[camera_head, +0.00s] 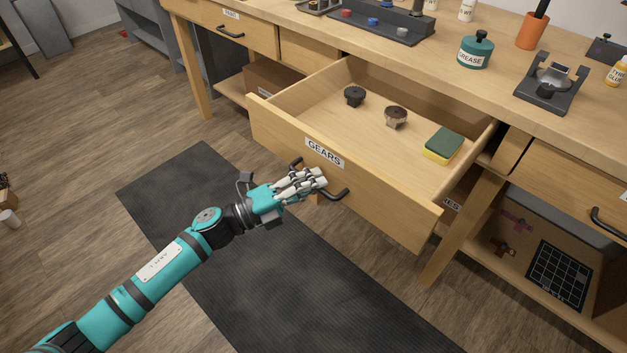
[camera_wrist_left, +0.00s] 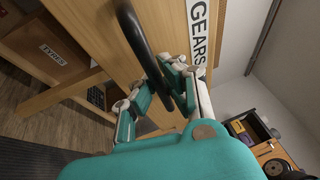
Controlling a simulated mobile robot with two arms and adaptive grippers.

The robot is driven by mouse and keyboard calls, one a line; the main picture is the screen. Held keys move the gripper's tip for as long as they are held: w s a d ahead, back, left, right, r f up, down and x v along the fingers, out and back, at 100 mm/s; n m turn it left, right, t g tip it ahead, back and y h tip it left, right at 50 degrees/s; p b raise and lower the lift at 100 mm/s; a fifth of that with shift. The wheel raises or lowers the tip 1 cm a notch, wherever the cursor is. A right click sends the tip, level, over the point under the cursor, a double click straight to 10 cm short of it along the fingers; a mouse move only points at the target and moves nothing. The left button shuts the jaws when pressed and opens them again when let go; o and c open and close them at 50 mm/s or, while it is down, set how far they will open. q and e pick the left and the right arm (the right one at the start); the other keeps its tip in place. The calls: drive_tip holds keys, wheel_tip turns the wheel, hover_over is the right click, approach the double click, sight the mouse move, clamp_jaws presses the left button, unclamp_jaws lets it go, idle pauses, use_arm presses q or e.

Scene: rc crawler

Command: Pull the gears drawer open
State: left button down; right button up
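The gears drawer (camera_head: 285,135) stands well out from the workbench, with its inside open to view. Its front bears a GEARS label (camera_head: 324,152), which also shows in the left wrist view (camera_wrist_left: 198,30). A dark bar handle (camera_head: 338,194) is on the drawer front. My left gripper (camera_head: 318,180) is at this handle, its fingers on either side of the bar and apparently shut on it. In the left wrist view the handle (camera_wrist_left: 145,45) runs between the fingers; the exact contact is partly hidden. My right gripper is not in view.
Inside the drawer are a dark gear (camera_head: 354,96), a brown gear (camera_head: 396,117) and a green-yellow sponge (camera_head: 443,145). The workbench top (camera_head: 430,62) holds a grease pot (camera_head: 475,50) and other items. A dark mat (camera_head: 300,270) lies on the floor before the drawer.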

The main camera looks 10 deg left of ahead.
use_arm(q)
drive_tip(key=c, duration=1.4)
unclamp_jaws()
drive_tip(key=shift+f, duration=0.2)
drive_tip(key=shift+c, duration=0.2)
drive_tip(key=shift+o, duration=0.3)
drive_tip(key=shift+r, duration=0.1)
drive_tip(key=v, duration=1.2)
